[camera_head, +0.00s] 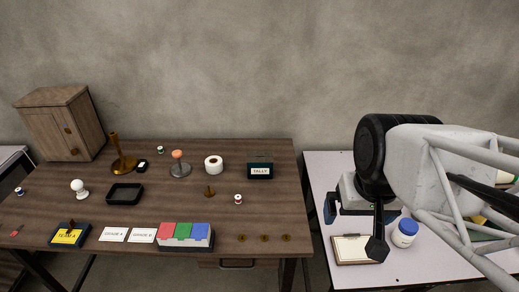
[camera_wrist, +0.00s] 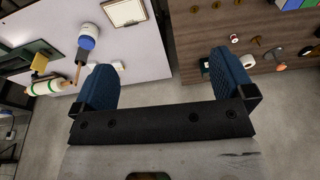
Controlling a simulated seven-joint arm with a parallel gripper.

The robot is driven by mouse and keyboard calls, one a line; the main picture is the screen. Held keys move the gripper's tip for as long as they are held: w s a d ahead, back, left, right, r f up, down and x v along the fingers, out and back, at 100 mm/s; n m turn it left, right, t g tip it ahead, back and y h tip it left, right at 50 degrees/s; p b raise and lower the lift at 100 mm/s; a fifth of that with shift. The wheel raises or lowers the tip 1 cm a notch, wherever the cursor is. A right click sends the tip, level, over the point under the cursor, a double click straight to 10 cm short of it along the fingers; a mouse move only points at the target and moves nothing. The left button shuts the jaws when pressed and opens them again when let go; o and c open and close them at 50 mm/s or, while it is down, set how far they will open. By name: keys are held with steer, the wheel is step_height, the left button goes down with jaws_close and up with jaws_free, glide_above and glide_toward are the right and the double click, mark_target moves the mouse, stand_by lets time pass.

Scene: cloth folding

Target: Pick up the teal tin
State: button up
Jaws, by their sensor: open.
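A dark teal tin (camera_head: 260,171) with a white label reading "TALLY" stands upright near the right back part of the brown table. My gripper (camera_head: 355,225) is open and empty, well to the right of the tin, above the left part of the white table. In the wrist view my gripper (camera_wrist: 165,65) shows two blue finger pads wide apart with nothing between them. A small part of a dark thing shows beside the right finger in that view; I cannot tell whether it is the tin.
The brown table (camera_head: 220,218) holds a white roll (camera_head: 213,165), a small red-and-white spool (camera_head: 238,199), brass pieces and a colored card box (camera_head: 186,236). The white table (camera_head: 325,165) holds a clipboard (camera_head: 352,250) and a blue-lidded jar (camera_head: 405,233). A gap separates the tables.

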steer(key=w+a+f+m+g+y, duration=0.1)
steer(key=w+a+m+y, duration=0.1)
steer(key=w, duration=0.5)
steer(key=w+a+f+m+g+y, duration=0.1)
steer(key=w+a+m+g+y, duration=0.15)
steer(key=w, duration=0.45)
steer(key=m+t+y, duration=0.1)
steer(key=m+y, duration=0.8)
steer(key=m, duration=0.4)
glide_toward(264, 156)
steer(key=x, duration=0.2)
steer(key=shift+s+f, duration=0.1)
steer(key=shift+f, duration=0.05)
steer(key=shift+a, duration=0.1)
steer(key=shift+x, duration=1.2)
steer(key=shift+a, duration=0.1)
steer(key=shift+x, duration=2.5)
